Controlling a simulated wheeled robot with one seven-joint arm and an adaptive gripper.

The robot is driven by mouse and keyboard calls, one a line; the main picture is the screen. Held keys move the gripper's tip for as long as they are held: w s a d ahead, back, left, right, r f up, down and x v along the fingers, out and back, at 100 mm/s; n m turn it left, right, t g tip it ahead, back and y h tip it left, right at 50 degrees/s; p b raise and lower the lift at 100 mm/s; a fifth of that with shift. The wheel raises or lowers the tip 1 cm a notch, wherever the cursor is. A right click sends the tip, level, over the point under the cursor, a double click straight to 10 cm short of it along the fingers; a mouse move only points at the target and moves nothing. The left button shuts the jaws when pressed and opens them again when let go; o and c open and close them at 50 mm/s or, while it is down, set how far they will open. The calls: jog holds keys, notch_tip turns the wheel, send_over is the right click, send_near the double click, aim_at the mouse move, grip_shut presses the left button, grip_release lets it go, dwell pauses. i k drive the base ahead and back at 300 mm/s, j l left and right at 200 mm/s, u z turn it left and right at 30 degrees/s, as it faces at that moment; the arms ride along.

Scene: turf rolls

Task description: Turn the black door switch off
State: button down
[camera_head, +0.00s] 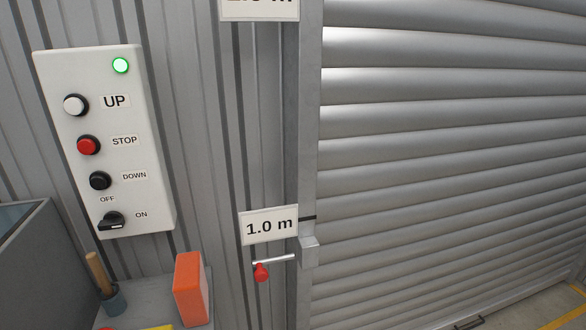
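The black door switch (110,222) is a rotary knob with a bar handle at the bottom of a white control box (158,190) on the left wall. An OFF label is above it and an ON label is to its upper right. The bar lies roughly level, with a white mark towards its right end, on the ON side. A green lamp (121,65) glows at the top of the box. Between them are a white UP button (76,105), a red STOP button (88,145) and a black DOWN button (100,181). My gripper is not in view.
Below the box, a grey ledge (147,298) holds an orange block (188,290) and a cup with a wooden handle (97,270). A grey bin (40,250) stands at left. A red-knobbed lever (262,272) juts out beside the ribbed shutter (440,150), which is down.

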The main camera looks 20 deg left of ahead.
aim_at(112, 219)
jog(key=u, duration=1.65)
jog(key=i+j+u, duration=0.2)
jog(key=j, duration=0.2)
jog(key=j+u, duration=0.15)
jog(key=j, duration=0.3)
jog(key=i+j+u, duration=0.2)
jog(key=j, duration=0.2)
